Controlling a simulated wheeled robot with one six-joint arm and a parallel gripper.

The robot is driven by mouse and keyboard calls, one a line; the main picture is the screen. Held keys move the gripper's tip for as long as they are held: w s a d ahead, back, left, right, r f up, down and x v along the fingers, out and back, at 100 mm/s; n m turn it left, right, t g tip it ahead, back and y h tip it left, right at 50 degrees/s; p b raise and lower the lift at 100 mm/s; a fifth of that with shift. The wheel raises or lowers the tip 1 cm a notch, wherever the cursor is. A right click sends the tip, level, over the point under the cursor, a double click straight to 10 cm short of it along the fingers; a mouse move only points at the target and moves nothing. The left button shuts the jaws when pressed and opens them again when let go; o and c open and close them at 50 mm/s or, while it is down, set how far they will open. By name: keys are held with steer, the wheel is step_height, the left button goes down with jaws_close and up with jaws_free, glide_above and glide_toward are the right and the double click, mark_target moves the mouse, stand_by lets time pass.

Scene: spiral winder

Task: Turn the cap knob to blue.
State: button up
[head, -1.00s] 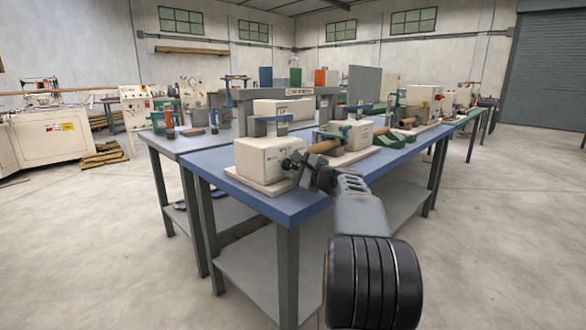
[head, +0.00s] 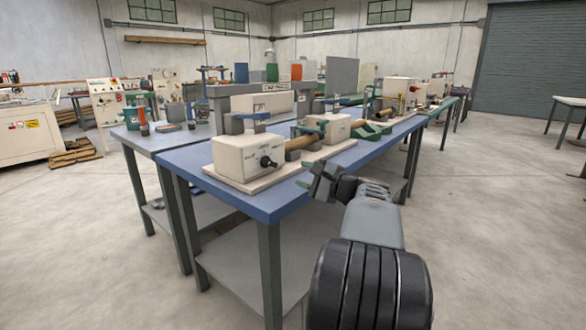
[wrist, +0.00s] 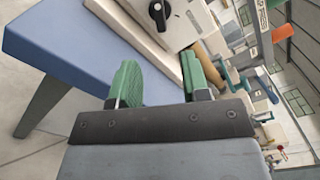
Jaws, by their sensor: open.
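The cap knob (head: 268,162) is a small black round knob on the front face of a cream box (head: 246,158) at the near end of the blue table. It also shows at the top of the wrist view (wrist: 158,13), with a white pointer mark. Lettering sits around it, too small to read; no blue mark can be made out. My gripper (head: 306,184) is right of and below the knob in the head view, apart from it. In the wrist view its two green fingers (wrist: 160,78) stand apart with nothing between them.
The blue table (head: 242,204) has a near corner below the box. A brown roll (head: 301,142) and a second cream box (head: 337,128) stand farther along it. The floor (head: 490,230) to the right is clear.

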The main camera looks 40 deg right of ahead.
steer(key=shift+s+d, duration=0.15)
steer(key=shift+s, duration=0.6)
